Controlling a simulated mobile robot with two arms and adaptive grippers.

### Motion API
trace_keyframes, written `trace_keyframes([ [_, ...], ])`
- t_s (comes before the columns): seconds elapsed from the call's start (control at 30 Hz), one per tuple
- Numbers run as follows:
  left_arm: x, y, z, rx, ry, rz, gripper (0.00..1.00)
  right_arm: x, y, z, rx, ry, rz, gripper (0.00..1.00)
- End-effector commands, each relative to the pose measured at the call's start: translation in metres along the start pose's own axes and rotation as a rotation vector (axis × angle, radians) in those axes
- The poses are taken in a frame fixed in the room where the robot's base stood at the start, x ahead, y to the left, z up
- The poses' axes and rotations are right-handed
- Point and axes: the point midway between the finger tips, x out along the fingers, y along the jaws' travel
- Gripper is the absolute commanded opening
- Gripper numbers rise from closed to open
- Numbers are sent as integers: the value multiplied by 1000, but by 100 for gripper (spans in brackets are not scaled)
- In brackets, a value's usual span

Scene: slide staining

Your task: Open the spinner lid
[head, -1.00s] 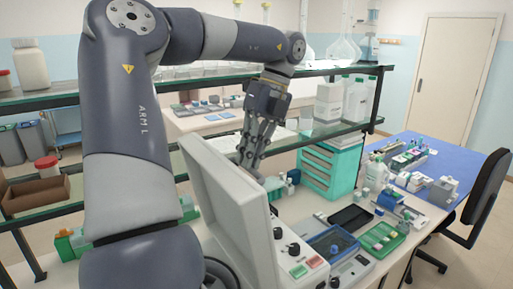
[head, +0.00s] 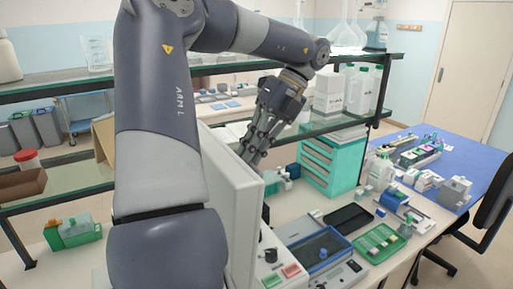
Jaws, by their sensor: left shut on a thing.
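The spinner lid (head: 235,200) is a pale grey panel that stands steeply raised in the middle of the head view. The spinner body (head: 277,272) with its black knob and red and green buttons shows to the lower right of the lid. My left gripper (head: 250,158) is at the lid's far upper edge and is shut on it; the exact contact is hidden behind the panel. My left arm covers the lid's left side and the bench there. My right gripper is not in view.
A blue tray (head: 321,250), a dark flat pad (head: 349,218) and a green slide rack (head: 380,242) lie right of the spinner. A teal drawer unit (head: 332,165) stands behind them. Glass shelves (head: 70,202) with bottles run along the back.

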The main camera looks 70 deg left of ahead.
Motion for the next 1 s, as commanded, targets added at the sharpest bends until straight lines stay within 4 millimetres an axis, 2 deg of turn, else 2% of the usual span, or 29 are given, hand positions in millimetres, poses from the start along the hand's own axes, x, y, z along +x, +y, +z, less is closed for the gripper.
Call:
trace_keyframes([
  [0.03, 26, -14, -7, 22, 40, 23, 0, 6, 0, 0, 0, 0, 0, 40],
  [0.1, 26, -14, -7, 22, 40, 23, 0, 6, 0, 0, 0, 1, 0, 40],
  [0.13, 26, -14, -7, 22, 40, 23, 15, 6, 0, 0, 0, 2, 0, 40],
  [0.2, 25, -13, -7, 22, 41, 23, 31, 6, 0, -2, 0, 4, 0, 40],
  [0.63, 12, -10, -5, 22, 31, 16, 31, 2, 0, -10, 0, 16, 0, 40],
  [1.0, -34, -12, -1, 19, 35, 20, 31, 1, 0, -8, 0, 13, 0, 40],
])
